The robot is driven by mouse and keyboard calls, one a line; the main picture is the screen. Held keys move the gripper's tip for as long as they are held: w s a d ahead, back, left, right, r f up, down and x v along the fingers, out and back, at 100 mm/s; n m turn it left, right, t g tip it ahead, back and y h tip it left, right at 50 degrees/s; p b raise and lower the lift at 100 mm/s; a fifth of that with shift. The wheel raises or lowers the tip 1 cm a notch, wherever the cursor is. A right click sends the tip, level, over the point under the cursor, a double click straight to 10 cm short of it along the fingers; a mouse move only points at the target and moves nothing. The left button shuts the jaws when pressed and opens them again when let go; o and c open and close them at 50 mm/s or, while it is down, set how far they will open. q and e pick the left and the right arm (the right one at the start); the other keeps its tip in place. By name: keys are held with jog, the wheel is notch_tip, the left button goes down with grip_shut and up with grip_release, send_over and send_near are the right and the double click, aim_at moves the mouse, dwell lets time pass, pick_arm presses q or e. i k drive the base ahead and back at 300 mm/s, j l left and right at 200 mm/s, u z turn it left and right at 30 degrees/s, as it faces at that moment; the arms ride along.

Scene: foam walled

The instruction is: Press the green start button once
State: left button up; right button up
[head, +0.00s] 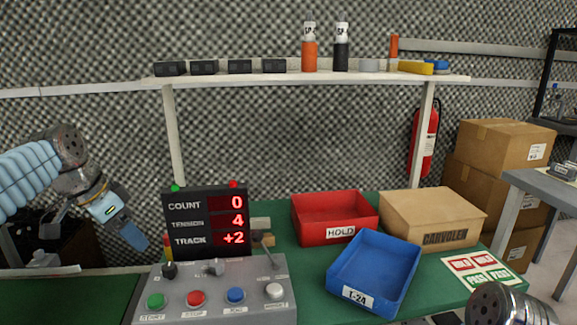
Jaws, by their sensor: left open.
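The green start button (156,301) sits at the left end of the front row on a grey control box (250,309), with a START label below it. My left gripper (134,236) is open and empty, in the air left of the display and above and behind the button, apart from it. A black display (172,245) behind the box reads COUNT 0, TENSION 4, TRACK +2. Part of my right arm shows at the bottom right; its gripper is not visible.
Red (195,298), blue (235,295) and white (274,291) buttons stand right of the green one. Knobs and a lever rise behind them. A red HOLD bin (308,232), a blue bin (398,262) and a cardboard box (425,207) lie to the right.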

aim_at(155, 301)
jog(key=k, duration=0.95)
